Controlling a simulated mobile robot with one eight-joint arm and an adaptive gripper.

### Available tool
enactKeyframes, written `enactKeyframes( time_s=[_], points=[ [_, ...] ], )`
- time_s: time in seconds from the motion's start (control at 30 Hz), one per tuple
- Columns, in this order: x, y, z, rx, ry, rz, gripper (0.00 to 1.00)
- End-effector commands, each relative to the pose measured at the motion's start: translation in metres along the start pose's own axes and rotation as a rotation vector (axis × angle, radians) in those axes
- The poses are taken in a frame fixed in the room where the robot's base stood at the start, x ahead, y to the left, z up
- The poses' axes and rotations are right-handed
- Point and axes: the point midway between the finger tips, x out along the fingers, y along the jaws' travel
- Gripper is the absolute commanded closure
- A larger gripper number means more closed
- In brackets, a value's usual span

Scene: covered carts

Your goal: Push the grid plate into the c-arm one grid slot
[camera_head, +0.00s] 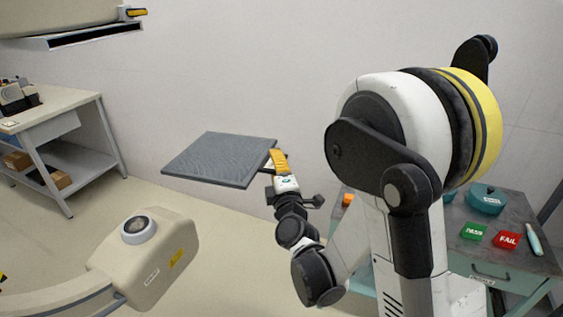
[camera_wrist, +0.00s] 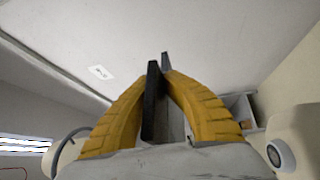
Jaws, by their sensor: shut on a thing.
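The grid plate (camera_head: 220,160) is a flat dark grey square, held out roughly level in the air at the middle of the head view. My gripper (camera_head: 278,161) is shut on its right edge with yellow fingers. In the wrist view, the plate (camera_wrist: 153,100) shows edge-on as a dark strip between the fingers of my gripper (camera_wrist: 163,90). The c-arm's upper housing (camera_head: 60,15) is at the top left, partly cut off, with a pale frame and dark opening (camera_head: 85,36) below it, apart from the plate. The c-arm's lower head (camera_head: 150,255) is at the lower left.
An orange-tipped handle (camera_head: 132,12) sticks out of the upper housing. A bench (camera_head: 60,110) stands at the left wall. A grey table (camera_head: 510,260) with green and red blocks is at the right. Air between the plate and upper housing is clear.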

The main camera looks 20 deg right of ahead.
Motion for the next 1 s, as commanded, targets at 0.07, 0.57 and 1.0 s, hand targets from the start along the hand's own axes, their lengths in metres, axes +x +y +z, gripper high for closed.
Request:
enactKeyframes(
  time_s=[0.07, 0.57, 1.0],
  points=[
    [0.003, 0.046, -0.012, 0.003, -0.009, 0.002, 1.0],
    [0.003, 0.245, -0.071, -0.008, -0.082, 0.011, 1.0],
    [-0.004, 0.326, -0.095, -0.012, -0.113, 0.017, 1.0]
  ],
)
